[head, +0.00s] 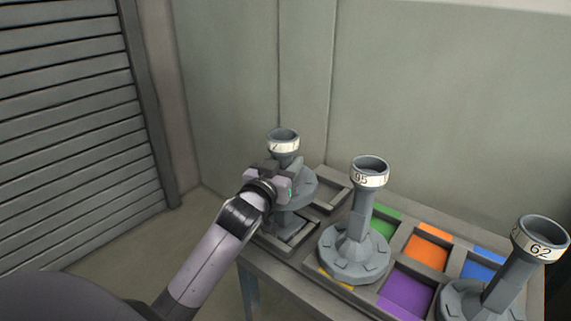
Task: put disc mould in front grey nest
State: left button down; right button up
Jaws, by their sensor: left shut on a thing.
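My left gripper (268,182) is shut on a grey mould (284,143) with a round cup top, a pale label band and a wide disc lower down. The label's figures are too small to read. The mould stands upright, over or at the front grey nest (268,240) at the table's left end. A grey part shows below the disc, at that nest. I cannot tell whether the mould touches the nest. A second grey nest (343,197) lies behind it and looks empty. My right gripper is not in view.
A mould marked 95 (356,225) stands close to the right, over a yellow nest (337,281). A mould marked 62 (520,265) stands further right. Green (384,220), orange (427,248), purple (405,291) and blue (478,270) nests show. Walls stand behind; a slatted shutter (70,120) is left.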

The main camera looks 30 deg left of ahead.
pick_arm(q)
jog(key=shift+r, duration=0.1)
jog(key=c, duration=0.6)
grip_release()
jog(key=shift+f, duration=0.2)
jog(key=shift+r, duration=0.1)
jog(key=s, duration=0.4)
jog(key=s+d, duration=0.1)
jog(key=s, duration=0.3)
jog(key=s+d+b, duration=0.1)
jog(key=s, duration=0.2)
jog(key=shift+s, duration=0.4)
